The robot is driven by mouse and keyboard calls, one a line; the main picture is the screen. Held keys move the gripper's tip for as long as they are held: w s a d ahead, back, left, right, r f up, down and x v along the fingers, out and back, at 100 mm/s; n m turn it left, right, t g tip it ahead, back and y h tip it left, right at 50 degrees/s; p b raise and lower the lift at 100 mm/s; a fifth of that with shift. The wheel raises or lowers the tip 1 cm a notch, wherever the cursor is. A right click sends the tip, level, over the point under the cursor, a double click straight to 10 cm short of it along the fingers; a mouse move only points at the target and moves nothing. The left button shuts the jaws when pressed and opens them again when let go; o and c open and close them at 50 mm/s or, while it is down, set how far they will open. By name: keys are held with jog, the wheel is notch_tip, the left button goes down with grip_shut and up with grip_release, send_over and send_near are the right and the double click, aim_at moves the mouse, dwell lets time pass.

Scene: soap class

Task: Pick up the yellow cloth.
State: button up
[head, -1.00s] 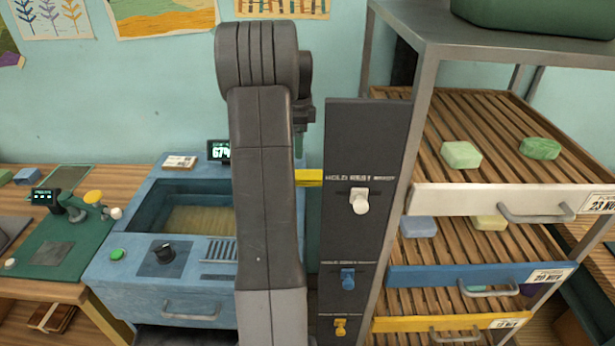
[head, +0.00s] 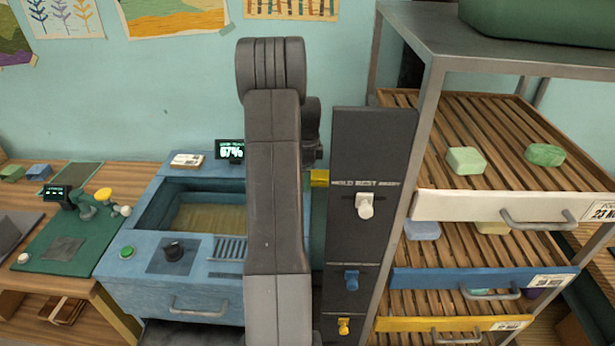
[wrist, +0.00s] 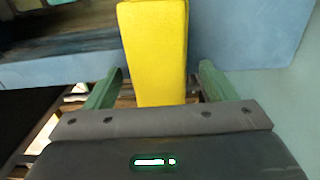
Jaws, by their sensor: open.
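The yellow cloth (wrist: 155,50) is a long, smooth yellow shape in the wrist view, lying against the blue surface behind it. Its near end reaches between the two green fingers of my gripper (wrist: 162,67). The fingers are apart, with a gap on each side of the cloth. In the head view only a small yellow piece (head: 320,178) shows, just right of my arm; it looks like the same cloth. My arm hides the rest of it, and my gripper is hidden there too.
A blue basin unit (head: 120,290) stands left of my arm. A dark panel with knobs (head: 372,150) and a drying rack (head: 425,100) with soap bars stand close on the right. A green work mat (head: 50,255) lies on the wooden bench at left.

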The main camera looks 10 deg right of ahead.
jog(key=c, duration=1.1)
jog(key=shift+o, duration=0.2)
